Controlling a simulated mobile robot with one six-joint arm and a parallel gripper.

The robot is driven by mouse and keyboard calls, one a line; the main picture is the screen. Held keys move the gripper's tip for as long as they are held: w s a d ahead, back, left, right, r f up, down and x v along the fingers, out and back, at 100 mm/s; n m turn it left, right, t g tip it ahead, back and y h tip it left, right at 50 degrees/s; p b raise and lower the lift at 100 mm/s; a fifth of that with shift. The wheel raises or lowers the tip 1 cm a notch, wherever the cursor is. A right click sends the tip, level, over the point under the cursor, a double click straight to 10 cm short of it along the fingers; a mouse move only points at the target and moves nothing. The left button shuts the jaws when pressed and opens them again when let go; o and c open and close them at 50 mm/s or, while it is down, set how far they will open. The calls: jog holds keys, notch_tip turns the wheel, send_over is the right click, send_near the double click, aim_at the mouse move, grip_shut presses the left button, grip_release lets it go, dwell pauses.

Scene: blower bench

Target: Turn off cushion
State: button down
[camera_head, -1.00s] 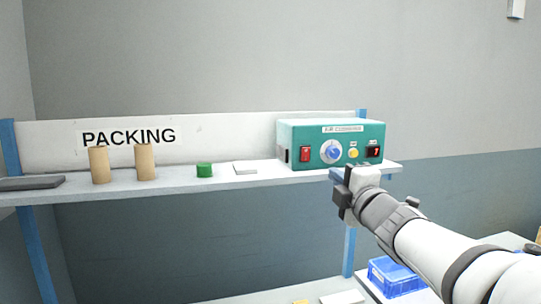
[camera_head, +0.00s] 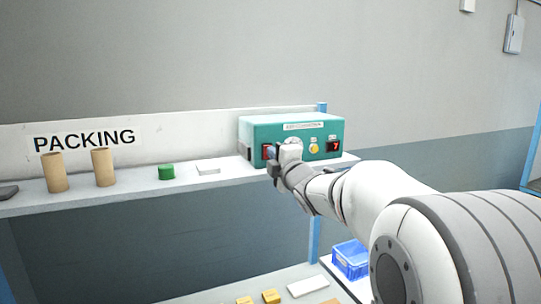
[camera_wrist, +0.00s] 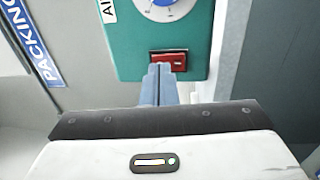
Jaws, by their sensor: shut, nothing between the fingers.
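The teal air cushion box (camera_head: 255,131) sits on the right end of the shelf. Its front has a red rocker switch (camera_head: 267,150), a round dial, a yellow button (camera_head: 314,149) and a small red display (camera_head: 333,146). My gripper (camera_head: 271,158) is shut and empty, in front of the red switch and partly covering it and the dial. In the wrist view, the fingertips (camera_wrist: 164,72) are at the edge of the red switch (camera_wrist: 181,58); I cannot tell whether they touch it. The dial (camera_wrist: 162,6) is partly cut off. The switch's on or off position is unclear.
On the shelf (camera_head: 125,192) left of the box are a white pad (camera_head: 208,169), a green cylinder (camera_head: 166,172) and two cardboard tubes (camera_head: 103,167). A blue bin (camera_head: 350,260) stands below on the right.

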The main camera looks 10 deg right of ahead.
jog(key=shift+w+a, duration=0.1)
jog(key=shift+w, duration=0.3)
jog(key=shift+w+r+b, duration=0.1)
jog(key=shift+r+b, duration=0.05)
jog(key=shift+b, duration=0.25)
jog(key=r+b+v, duration=0.3)
jog(key=v, duration=1)
jog(key=shift+s, duration=0.5)
jog(key=shift+r, duration=0.15)
